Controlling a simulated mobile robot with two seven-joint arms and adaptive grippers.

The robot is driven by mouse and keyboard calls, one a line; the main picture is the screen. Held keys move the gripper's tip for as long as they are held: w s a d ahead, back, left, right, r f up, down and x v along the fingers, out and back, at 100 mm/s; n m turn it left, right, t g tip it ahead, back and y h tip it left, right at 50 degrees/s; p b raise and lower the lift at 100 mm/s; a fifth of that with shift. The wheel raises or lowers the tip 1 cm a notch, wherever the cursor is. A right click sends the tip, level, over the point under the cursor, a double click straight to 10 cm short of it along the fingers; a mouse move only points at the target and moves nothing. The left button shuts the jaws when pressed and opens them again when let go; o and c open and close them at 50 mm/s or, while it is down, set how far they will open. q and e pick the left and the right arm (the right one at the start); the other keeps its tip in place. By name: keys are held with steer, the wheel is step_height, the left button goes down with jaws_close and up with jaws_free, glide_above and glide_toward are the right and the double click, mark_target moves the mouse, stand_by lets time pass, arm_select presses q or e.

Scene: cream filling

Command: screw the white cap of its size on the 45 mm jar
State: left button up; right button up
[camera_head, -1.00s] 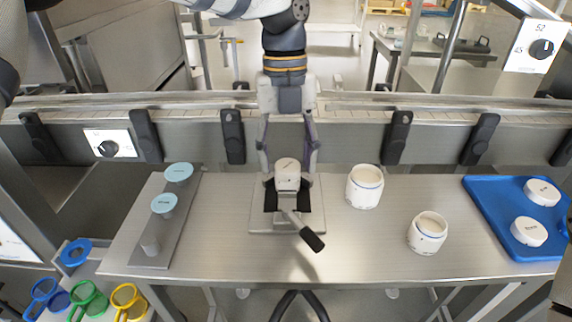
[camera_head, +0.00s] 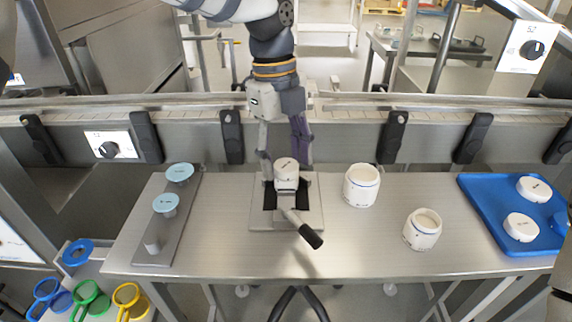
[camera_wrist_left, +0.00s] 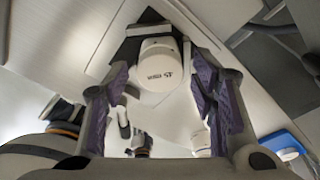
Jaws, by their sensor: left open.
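A white cap (camera_head: 286,167) sits on top of a white piece clamped in the vise (camera_head: 257,215) at the middle of the table. In the left wrist view the cap (camera_wrist_left: 160,68) shows upside-down print that appears to read 45. The jar below it is mostly hidden by the cap and the vise. My left gripper (camera_head: 283,160) points down over the cap, with its purple-padded fingers apart on either side. In the left wrist view gaps show between both pads and the cap.
Two open white jars (camera_head: 361,187) (camera_head: 422,231) stand right of the vise. A blue tray (camera_head: 490,200) with two white caps (camera_head: 520,227) lies at the right. A metal strip (camera_head: 186,207) with pale-blue discs is at the left. The vise handle (camera_head: 310,235) sticks out toward the front.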

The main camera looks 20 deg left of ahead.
arm_select(q)
steer(key=n, duration=0.5)
steer(key=shift+s+n+t, duration=0.1)
steer(key=shift+n+t, duration=0.3)
steer(key=c, duration=1.2)
steer(key=o, duration=0.6)
steer(key=c, duration=0.4)
steer(key=m, duration=0.3)
steer(key=shift+f+g+b, duration=0.2)
steer(key=shift+g+b, duration=0.1)
steer(key=shift+b, duration=0.05)
steer(key=shift+m, duration=1.2)
steer(key=shift+r, duration=0.2)
arm_select(e)
steer(key=shift+s+f+g, duration=0.3)
steer(key=shift+s+f, duration=0.35)
steer(key=shift+s, duration=0.05)
